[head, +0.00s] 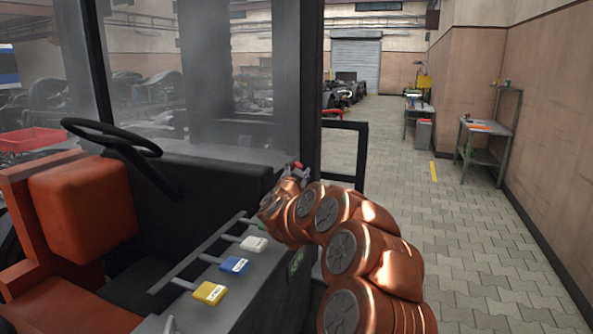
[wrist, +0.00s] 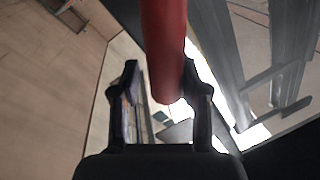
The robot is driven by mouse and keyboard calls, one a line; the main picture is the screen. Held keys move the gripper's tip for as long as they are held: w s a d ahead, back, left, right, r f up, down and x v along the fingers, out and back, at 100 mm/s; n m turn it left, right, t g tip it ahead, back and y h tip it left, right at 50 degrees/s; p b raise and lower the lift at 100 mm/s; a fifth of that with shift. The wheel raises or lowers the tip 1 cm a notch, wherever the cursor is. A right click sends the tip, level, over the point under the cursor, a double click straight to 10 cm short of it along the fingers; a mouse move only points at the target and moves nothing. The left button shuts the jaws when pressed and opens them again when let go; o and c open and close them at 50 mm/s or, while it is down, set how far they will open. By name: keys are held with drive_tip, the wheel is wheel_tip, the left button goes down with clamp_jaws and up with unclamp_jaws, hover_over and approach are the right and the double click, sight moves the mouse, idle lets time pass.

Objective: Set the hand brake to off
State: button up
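A red handle (head: 299,166), likely the hand brake, shows as a small red tip at my gripper in the head view. In the wrist view the red rounded bar (wrist: 164,50) comes down from the top edge, and its end lies between my two fingers. My gripper (wrist: 163,85) is open around it. The bar is close to the right finger, and a narrow gap shows at the left finger. In the head view my gripper (head: 290,178) is at the far end of the cab's side console, partly hidden by my copper arm. The handle's base is hidden.
Yellow (head: 210,292), blue (head: 234,265) and white (head: 254,244) lever handles line the console near my arm. A steering wheel (head: 112,137) and orange seat (head: 82,208) are left. A dark door frame (head: 345,128) stands beyond my gripper.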

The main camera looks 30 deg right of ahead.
drive_tip(key=shift+o, duration=1.2)
drive_tip(key=shift+a, duration=0.1)
drive_tip(key=shift+a, duration=0.1)
drive_tip(key=v, duration=1.2)
drive_tip(key=shift+r, duration=0.1)
